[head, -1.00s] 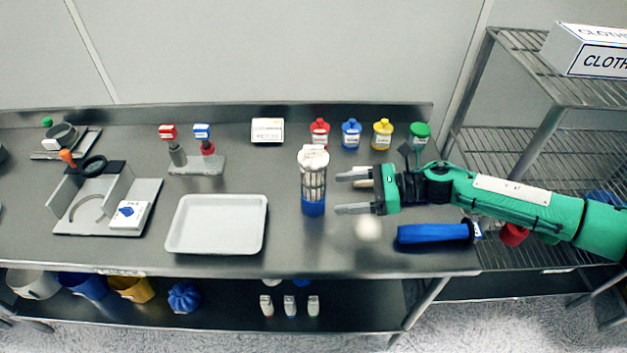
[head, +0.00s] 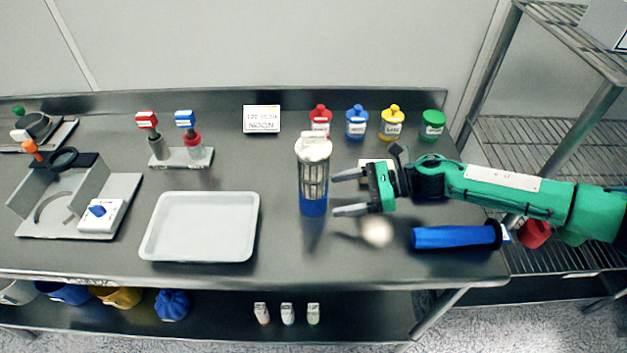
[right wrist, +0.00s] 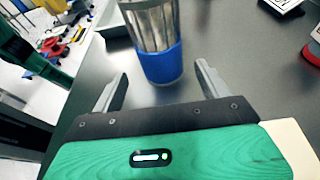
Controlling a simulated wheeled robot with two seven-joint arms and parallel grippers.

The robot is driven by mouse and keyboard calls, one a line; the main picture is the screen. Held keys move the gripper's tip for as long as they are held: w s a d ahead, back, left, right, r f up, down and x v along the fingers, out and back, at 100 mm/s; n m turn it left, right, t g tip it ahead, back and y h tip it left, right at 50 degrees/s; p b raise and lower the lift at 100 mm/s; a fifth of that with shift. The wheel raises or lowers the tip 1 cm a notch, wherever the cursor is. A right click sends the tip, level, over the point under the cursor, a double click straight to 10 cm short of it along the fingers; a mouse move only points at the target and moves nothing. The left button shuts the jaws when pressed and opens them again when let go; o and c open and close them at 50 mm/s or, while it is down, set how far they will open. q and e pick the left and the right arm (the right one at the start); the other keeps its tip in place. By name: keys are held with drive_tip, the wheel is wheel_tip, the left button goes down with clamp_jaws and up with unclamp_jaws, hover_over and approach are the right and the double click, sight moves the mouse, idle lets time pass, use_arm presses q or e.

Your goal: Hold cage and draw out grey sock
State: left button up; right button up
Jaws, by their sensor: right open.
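The cage (head: 315,176) is an upright, see-through barred cylinder with a blue base band, standing on the steel table. The pale sock (head: 314,147) is bunched over its top and whitish-grey inside. My right gripper (head: 350,193) is open and points left at the cage, with a gap between fingertips and cage. In the right wrist view the cage's bars and blue band (right wrist: 161,62) stand just beyond the two parted fingers (right wrist: 160,92); its top is cut off. My left gripper is not in view.
A white tray (head: 150,246) lies left of the cage. A blue cylinder (head: 452,237) lies right, by my arm. Coloured jars (head: 356,124) and a white label box (head: 262,119) stand behind. A two-post stand (head: 181,157) is farther left. Bare table lies in front of the cage.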

sight(318, 198)
drive_tip(key=b+x, duration=0.1)
drive_tip(key=x, duration=0.4)
drive_tip(key=shift+d, duration=0.1)
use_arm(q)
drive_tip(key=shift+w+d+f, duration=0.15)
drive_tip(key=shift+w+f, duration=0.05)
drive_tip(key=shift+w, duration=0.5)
use_arm(e)
drive_tip(key=shift+a+f, duration=0.2)
drive_tip(key=shift+a, duration=0.45)
drive_tip(key=c, duration=0.7)
